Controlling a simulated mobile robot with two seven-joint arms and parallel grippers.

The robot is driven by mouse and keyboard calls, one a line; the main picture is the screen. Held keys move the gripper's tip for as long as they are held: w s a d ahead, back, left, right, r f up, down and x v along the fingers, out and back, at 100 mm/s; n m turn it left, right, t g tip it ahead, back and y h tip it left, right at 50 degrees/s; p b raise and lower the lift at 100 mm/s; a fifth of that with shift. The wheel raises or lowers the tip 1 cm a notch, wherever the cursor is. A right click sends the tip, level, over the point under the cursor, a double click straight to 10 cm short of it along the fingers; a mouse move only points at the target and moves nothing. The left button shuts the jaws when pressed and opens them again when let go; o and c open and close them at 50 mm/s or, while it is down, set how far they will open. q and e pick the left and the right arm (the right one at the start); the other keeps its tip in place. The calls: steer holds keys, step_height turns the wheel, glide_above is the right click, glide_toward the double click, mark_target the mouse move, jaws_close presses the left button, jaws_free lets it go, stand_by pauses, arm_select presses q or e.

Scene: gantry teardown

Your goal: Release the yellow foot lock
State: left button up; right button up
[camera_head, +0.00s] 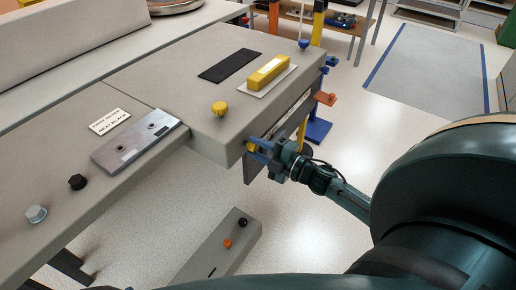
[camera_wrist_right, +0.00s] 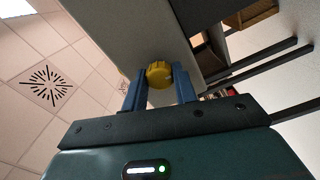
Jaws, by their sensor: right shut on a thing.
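A ribbed yellow knob, which looks like the yellow foot lock (camera_wrist_right: 159,74), sits on the grey beam's side in the right wrist view. In the head view only a bit of the yellow foot lock (camera_head: 251,147) shows at the beam's lower front corner. My right gripper (camera_head: 258,149) reaches it from the right with its blue fingers. In the right wrist view the right gripper (camera_wrist_right: 158,84) has one finger on each side of the knob and is shut on it. My left gripper is not in view.
A second yellow knob (camera_head: 219,108) and a yellow bar (camera_head: 267,73) are on top of the grey beam. A metal plate (camera_head: 140,142) and two hex bolts lie to the left. A low grey box (camera_head: 215,250) with black and orange knobs stands below.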

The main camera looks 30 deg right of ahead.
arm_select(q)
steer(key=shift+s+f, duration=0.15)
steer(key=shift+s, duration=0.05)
arm_select(e)
steer(key=shift+n, duration=0.4)
steer(key=o, duration=1)
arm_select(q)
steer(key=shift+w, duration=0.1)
arm_select(e)
steer(key=v, duration=1.3)
steer(key=shift+s, duration=0.1)
